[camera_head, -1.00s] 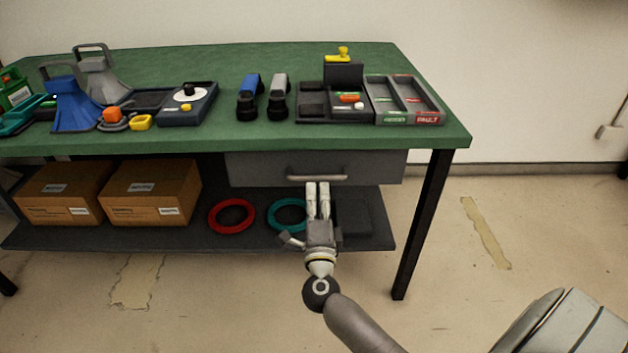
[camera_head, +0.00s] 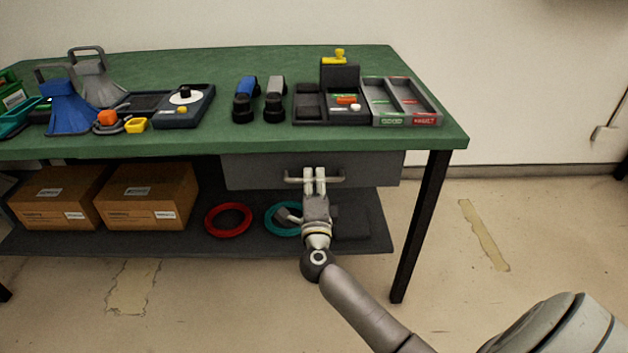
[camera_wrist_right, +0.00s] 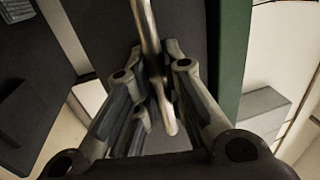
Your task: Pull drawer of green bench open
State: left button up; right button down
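The green bench (camera_head: 215,144) has a grey drawer (camera_head: 250,171) under the right part of its top. The drawer front sits beneath the front edge and looks closed. A metal bar handle (camera_head: 335,181) runs across it and shows in the right wrist view (camera_wrist_right: 148,20). My right gripper (camera_head: 315,180) reaches the middle of the handle from the front. In the right wrist view its fingers (camera_wrist_right: 156,62) close in on both sides of the bar, which passes between them. The contact is partly hidden. My left gripper is out of view.
Cardboard boxes (camera_head: 150,195), a red ring (camera_head: 228,219) and a teal ring (camera_head: 281,219) lie on the lower shelf. A black bench leg (camera_head: 421,225) stands right of the drawer. Floor before the bench is clear.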

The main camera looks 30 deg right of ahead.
jog(key=shift+s, duration=0.1)
dwell(0.3)
pick_arm(q)
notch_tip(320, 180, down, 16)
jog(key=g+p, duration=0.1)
jog(key=p, duration=0.5)
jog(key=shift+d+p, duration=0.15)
jog(key=shift+p, duration=0.15)
pick_arm(e)
jog(key=r+v, duration=0.2)
jog(key=v, duration=1)
jog(key=s+r+v, duration=0.1)
jog(key=r+v, duration=0.2)
jog(key=v, duration=1)
jog(key=shift+s+a, duration=0.3)
jog(key=shift+a, duration=0.1)
jog(key=c, duration=1.5)
grip_release()
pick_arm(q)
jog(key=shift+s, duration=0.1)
